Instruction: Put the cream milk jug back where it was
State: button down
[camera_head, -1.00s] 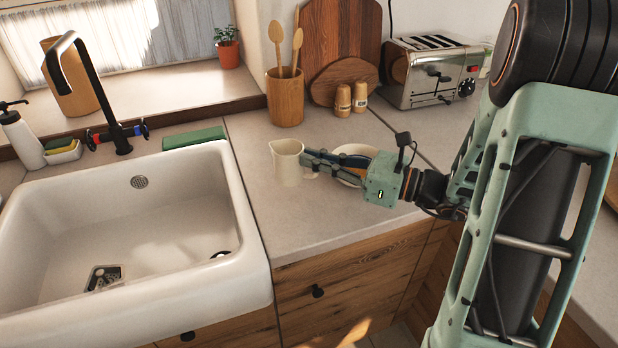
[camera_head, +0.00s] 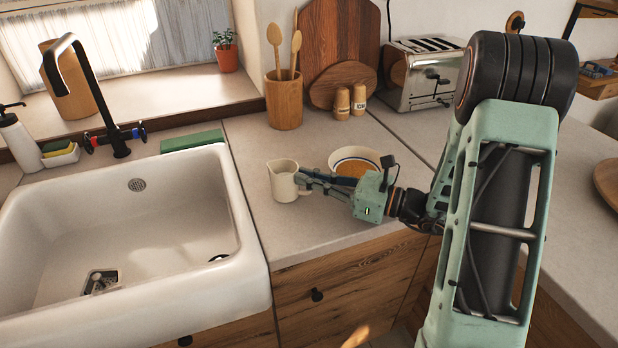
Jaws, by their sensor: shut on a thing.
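The cream milk jug (camera_head: 283,181) is upright over the counter, just right of the sink. I cannot tell whether its base touches the counter. My gripper (camera_head: 304,183) reaches in from the right and is shut on the jug's right side, where the handle is. The fingers hide part of that side.
A bowl (camera_head: 355,158) with orange-brown contents stands close behind my gripper. The white sink (camera_head: 245,215) is to the left. A wooden utensil pot (camera_head: 284,103), two small shakers (camera_head: 350,102) and a toaster (camera_head: 421,75) stand at the back. Counter behind the jug is clear.

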jog(key=c, duration=2.1)
grip_release()
jog(key=shift+f, duration=0.1)
jog(key=shift+r, duration=0.25)
jog(key=v, duration=1.2)
jog(key=shift+a, duration=0.1)
